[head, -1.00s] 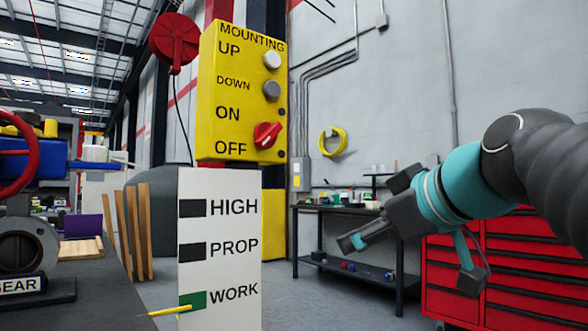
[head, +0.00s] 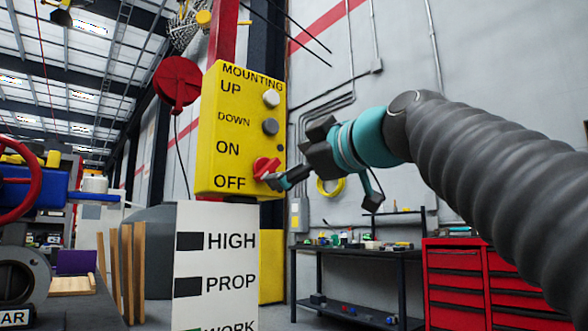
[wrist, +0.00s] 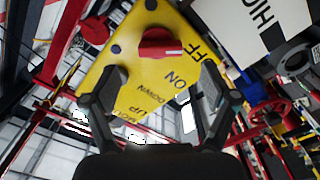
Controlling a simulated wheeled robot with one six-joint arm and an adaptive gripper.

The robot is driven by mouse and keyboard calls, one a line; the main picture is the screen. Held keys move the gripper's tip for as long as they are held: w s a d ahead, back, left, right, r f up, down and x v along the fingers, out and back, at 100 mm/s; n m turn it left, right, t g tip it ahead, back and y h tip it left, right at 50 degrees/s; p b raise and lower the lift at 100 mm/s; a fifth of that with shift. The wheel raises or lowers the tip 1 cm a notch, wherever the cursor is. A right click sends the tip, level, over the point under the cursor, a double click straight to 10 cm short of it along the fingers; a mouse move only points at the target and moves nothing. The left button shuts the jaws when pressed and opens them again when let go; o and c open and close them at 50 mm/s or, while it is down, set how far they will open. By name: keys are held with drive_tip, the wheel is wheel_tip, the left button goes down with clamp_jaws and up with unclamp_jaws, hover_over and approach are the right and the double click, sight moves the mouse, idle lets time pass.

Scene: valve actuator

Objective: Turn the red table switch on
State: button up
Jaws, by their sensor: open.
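The red switch (head: 265,166) is a rotary knob low on the right side of a yellow control box (head: 237,110), beside the words ON and OFF. In the wrist view the red knob (wrist: 160,43) lies ahead of my gripper, with a pale mark on its face. My gripper (head: 271,181) is at the lower right of the knob in the head view. In the wrist view my gripper (wrist: 163,73) is open, its two fingers apart on either side below the knob, with nothing between them. I cannot tell whether a finger touches the knob.
A white button (head: 271,98) and a grey button (head: 270,126) sit above the knob. A white HIGH/PROP/WORK panel (head: 215,260) stands below the box. A dark workbench (head: 355,254) and a red tool cabinet (head: 455,285) are at the right.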

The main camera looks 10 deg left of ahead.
sight(271, 170)
drive_tip(key=p+x, duration=0.1)
drive_tip(key=x, duration=0.5)
drive_tip(key=shift+w+a, duration=0.15)
drive_tip(key=shift+a, duration=0.15)
drive_tip(key=c, duration=1.2)
